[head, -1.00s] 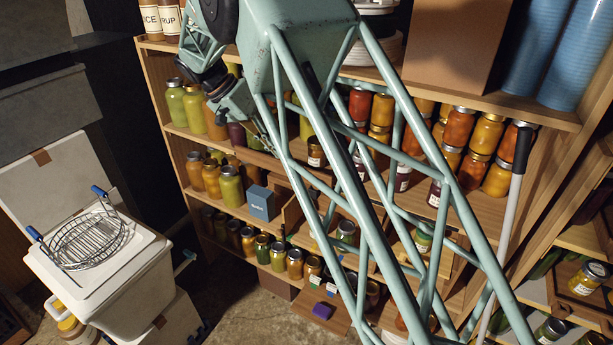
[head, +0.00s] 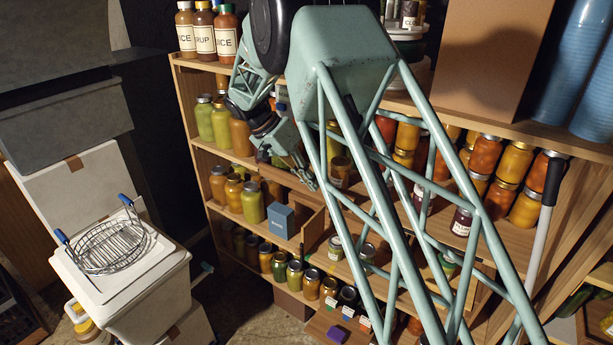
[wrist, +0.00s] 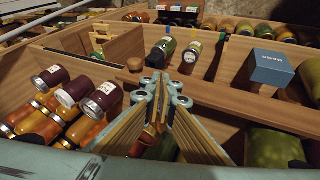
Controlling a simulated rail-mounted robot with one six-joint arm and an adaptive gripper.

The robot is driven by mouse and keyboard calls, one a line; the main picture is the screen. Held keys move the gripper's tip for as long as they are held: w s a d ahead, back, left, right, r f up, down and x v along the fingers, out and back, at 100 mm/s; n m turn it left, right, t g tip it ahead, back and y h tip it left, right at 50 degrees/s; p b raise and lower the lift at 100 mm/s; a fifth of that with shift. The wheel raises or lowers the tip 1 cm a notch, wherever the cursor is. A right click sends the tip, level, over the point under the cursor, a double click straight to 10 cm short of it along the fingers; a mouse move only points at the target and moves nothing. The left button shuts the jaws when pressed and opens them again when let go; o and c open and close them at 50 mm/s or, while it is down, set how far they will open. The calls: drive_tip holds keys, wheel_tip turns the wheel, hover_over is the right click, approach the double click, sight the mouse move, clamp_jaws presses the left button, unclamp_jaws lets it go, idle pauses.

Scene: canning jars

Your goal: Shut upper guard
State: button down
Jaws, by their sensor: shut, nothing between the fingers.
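My gripper (head: 307,180) is in front of the middle of the wooden jar shelf. In the wrist view my gripper (wrist: 167,88) has its fingers together and empty, over wooden boards and jars. A wooden board (head: 313,231) sticks out from the shelf beside a small blue box (head: 280,220). I cannot tell which board is the upper guard or whether my gripper touches one.
A white cooler (head: 125,275) with a wire basket (head: 108,248) stands left of the shelf. A pale pole (head: 543,235) leans at right.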

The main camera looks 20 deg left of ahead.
drive_tip(key=d+f, duration=0.4)
drive_tip(key=d, duration=0.1)
drive_tip(key=shift+d, duration=0.25)
idle(0.6)
